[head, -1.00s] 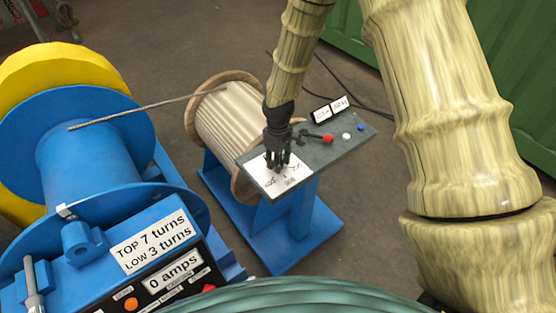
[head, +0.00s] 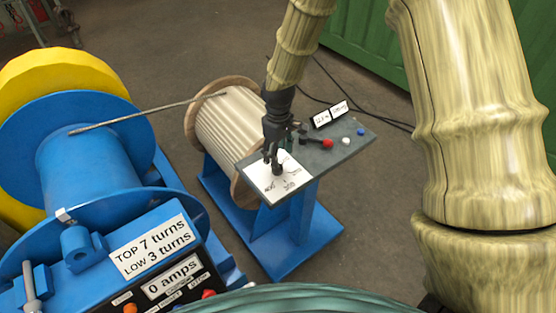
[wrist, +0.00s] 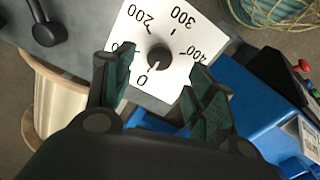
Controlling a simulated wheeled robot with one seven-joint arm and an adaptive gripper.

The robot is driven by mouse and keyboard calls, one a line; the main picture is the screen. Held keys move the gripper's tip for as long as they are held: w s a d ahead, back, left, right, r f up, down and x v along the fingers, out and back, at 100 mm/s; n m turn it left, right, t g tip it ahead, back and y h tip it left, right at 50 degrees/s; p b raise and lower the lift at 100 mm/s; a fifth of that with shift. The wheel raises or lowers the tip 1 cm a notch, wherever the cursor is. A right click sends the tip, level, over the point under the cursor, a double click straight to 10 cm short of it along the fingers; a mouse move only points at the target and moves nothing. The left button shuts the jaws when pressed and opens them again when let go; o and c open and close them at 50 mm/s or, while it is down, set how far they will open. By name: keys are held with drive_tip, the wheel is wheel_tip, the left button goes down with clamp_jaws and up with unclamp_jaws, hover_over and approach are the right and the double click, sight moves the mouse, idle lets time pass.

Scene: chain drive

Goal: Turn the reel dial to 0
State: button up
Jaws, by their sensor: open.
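The reel dial is a dark round knob (wrist: 158,57) on a white scale plate (wrist: 172,28) with black numbers. In the wrist view its short white mark points toward the lower left, close to the 0. The numbers 200, 300 and 400 show, and the 100 is partly hidden by a finger. My gripper (wrist: 161,66) is open, with one green-padded finger on each side of the knob and gaps between. In the head view my gripper (head: 272,155) is above the scale plate (head: 290,183), and the knob (head: 278,169) shows just below the fingers.
The blue winch (head: 82,165) is at the left.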

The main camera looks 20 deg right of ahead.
drive_tip(key=shift+r, duration=2.75)
